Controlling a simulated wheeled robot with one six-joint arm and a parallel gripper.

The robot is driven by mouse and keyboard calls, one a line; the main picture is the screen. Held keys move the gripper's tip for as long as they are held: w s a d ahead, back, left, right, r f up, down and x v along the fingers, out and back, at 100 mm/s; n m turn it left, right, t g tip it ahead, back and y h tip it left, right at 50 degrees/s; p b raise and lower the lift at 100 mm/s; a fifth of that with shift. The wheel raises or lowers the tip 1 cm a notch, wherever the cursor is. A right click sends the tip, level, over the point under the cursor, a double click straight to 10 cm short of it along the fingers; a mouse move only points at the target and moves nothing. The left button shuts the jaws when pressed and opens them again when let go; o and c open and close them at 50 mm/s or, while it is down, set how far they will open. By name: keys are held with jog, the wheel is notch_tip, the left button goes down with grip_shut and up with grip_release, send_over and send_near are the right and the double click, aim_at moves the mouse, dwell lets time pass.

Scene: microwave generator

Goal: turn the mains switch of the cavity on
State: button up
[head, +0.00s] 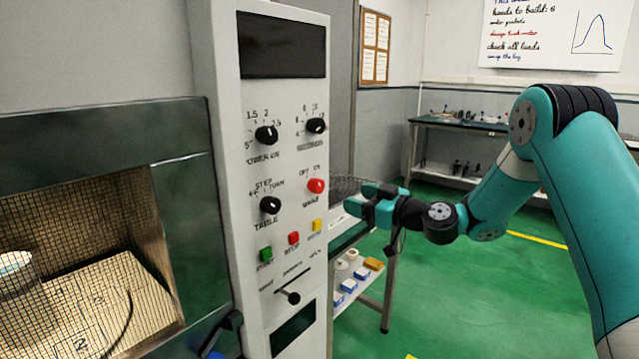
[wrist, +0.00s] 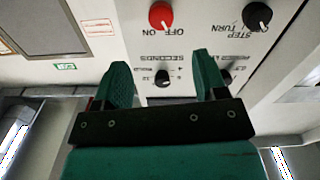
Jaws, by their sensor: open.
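The mains switch is a red round knob (head: 316,185) on the right side of the white control panel, with OFF and ON lettered above it. It also shows at the top of the wrist view as a red knob (wrist: 160,16), with its lettering upside down. My gripper (head: 353,205) is in front of the panel, to the right of and slightly below the knob in the head view. In the wrist view my gripper (wrist: 163,70) is open, with nothing between its fingers, and the knob lies beyond the fingertips, apart from them.
A black table knob (head: 270,205) sits left of the red one; two more black knobs are above. Green, red and yellow buttons (head: 293,238) and a slider (head: 290,296) are below. The meshed cavity (head: 75,290) is at left. A shelved bench (head: 380,290) stands behind my gripper.

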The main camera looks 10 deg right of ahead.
aim_at(321, 187)
jog(key=p+x, duration=0.4)
jog(key=x, duration=0.8)
jog(key=shift+w+a, duration=0.1)
jog(key=shift+a, duration=0.05)
jog(key=shift+c, duration=0.3)
jog(key=c, duration=0.9)
